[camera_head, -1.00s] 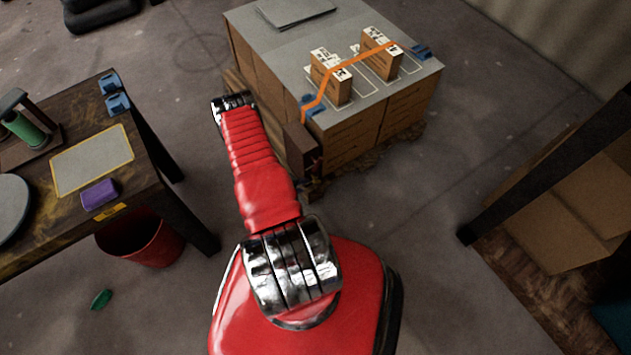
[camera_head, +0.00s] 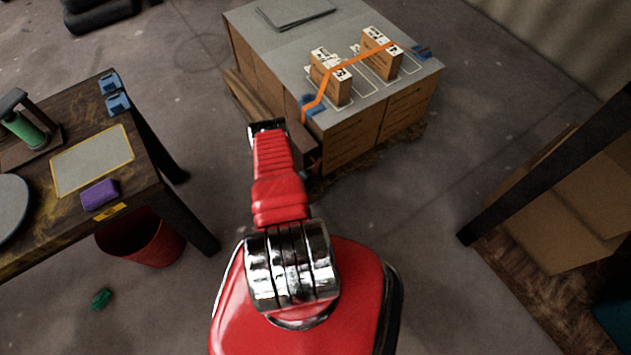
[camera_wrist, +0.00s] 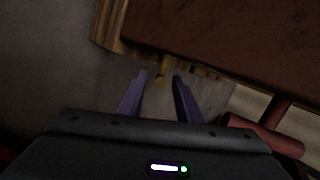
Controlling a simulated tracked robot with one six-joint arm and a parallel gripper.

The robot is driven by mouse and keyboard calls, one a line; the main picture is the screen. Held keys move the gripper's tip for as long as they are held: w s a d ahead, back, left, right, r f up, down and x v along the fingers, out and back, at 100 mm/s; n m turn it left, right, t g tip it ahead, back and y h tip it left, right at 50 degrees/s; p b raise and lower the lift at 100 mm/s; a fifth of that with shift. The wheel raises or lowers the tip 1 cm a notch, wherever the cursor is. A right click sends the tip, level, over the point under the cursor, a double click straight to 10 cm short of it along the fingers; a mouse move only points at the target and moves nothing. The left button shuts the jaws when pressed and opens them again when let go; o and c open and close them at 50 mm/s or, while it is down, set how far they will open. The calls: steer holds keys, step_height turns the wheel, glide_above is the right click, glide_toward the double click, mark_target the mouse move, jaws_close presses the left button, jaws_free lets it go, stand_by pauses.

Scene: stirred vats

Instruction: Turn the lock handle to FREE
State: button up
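I cannot make out a lock handle or a FREE mark with certainty. In the wrist view my gripper (camera_wrist: 160,78) is open, its two purple-grey fingers apart. A small yellowish knob-like thing (camera_wrist: 160,83) shows between the fingertips; whether it lies between them or beyond is unclear. A dark brown panel (camera_wrist: 235,35) fills the upper right of that view. A dull red cylindrical part (camera_wrist: 268,137) shows at lower right, dim and unidentified. In the head view a dark brown box (camera_head: 302,141) sits at the near corner of the carton stack, beside my arm's end; my fingers are hidden there.
The grey-topped carton stack (camera_head: 350,105) carries two small cartons under an orange strap (camera_head: 340,75). A dark wooden table (camera_head: 60,215) stands left, with a red bin (camera_head: 140,240) beside it. A dark post and shelf (camera_head: 545,170) stand right.

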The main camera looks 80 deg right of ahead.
steer(key=shift+x, duration=1)
steer(key=shift+c, duration=0.4)
jaws_close()
